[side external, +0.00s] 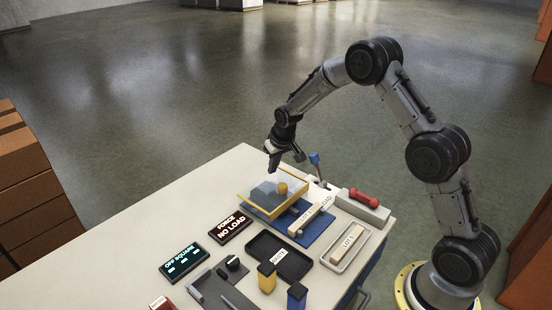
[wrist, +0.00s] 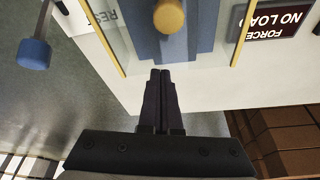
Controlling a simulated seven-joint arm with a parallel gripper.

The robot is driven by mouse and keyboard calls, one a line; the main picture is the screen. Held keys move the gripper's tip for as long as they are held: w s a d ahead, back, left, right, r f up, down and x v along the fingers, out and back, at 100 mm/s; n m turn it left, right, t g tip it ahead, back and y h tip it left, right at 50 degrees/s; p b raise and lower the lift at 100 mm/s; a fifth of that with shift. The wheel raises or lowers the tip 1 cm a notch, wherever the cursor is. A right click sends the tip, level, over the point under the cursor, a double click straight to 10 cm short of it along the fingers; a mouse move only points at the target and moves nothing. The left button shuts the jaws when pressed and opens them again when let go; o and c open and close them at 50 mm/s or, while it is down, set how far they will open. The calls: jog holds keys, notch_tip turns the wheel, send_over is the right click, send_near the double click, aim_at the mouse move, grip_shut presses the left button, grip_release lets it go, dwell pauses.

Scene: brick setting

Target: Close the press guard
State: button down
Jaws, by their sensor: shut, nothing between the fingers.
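The press guard (side external: 256,206) is a clear panel with a yellow frame at the back of the bench, over the blue press base (side external: 316,236). A yellow round knob (side external: 283,188) shows through or beside it; I cannot tell the guard's exact angle. In the wrist view the guard's yellow edges (wrist: 243,38) run on both sides of the knob (wrist: 169,16). My gripper (side external: 272,170) is shut and empty, pointing down by the guard's far edge. In the wrist view the fingertips (wrist: 162,73) are together just short of the blue press part; contact cannot be told.
A blue-tipped lever (side external: 315,158) stands beside the press. A red-handled tool (side external: 364,198) lies at right. A black tray (side external: 257,246), a pale tray (side external: 335,265) with a block, and two displays (side external: 230,227) (side external: 184,257) are in front. The bench's left part is clear.

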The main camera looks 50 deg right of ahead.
aim_at(276, 187)
jog(key=shift+x, duration=1.2)
jog(key=shift+s+a, duration=0.3)
jog(key=shift+s, duration=0.65)
jog(key=shift+s+a, duration=0.25)
jog(key=shift+s, duration=0.7)
